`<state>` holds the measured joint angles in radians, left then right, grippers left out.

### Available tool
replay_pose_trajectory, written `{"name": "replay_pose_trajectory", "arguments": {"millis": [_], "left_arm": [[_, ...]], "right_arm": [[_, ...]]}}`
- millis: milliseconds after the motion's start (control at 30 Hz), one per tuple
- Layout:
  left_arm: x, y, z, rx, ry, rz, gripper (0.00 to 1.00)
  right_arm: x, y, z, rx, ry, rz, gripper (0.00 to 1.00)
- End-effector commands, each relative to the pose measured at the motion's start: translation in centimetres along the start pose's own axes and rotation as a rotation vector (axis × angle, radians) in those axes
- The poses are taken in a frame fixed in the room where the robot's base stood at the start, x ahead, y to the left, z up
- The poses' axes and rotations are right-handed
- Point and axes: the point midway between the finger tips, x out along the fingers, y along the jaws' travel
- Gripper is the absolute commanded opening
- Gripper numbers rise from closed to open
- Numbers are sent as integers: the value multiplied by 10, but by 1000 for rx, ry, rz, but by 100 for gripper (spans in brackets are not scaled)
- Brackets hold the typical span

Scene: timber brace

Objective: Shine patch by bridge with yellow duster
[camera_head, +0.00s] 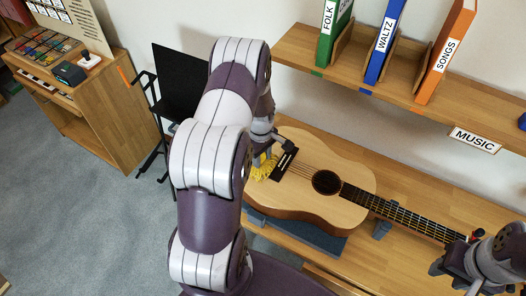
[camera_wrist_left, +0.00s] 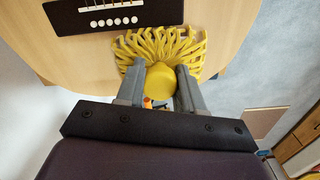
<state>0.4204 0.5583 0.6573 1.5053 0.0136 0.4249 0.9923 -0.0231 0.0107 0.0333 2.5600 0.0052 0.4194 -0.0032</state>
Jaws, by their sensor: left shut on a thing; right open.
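The acoustic guitar (camera_head: 338,197) lies face up on a dark blue-grey rest on the wooden bench. Its dark bridge (camera_head: 285,163) is near the left end of the pale top; it also shows in the left wrist view (camera_wrist_left: 100,16). My left gripper (camera_head: 266,156) is shut on the yellow duster (camera_wrist_left: 160,82), whose looped strands (camera_head: 262,170) spread over the guitar top beside the bridge. Whether the strands press on the wood is hard to tell. My right gripper (camera_head: 450,268) is open and empty at the lower right, near the guitar's neck. No distinct dull patch shows.
A shelf (camera_head: 400,84) above holds green, blue and orange binders, with a MUSIC sign on its edge. A grey neck support (camera_head: 382,228) stands under the neck. A black stand (camera_head: 176,85) and a wooden cabinet (camera_head: 105,110) are at left.

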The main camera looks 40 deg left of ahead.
Motion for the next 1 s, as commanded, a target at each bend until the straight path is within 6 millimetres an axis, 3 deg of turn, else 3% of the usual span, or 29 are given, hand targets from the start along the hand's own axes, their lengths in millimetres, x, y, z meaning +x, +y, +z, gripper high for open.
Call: {"name": "replay_pose_trajectory", "arguments": {"millis": [1000], "left_arm": [[-1,65,-17,1,1,2,12]], "right_arm": [[20,0,2,0,0,0,43]]}}
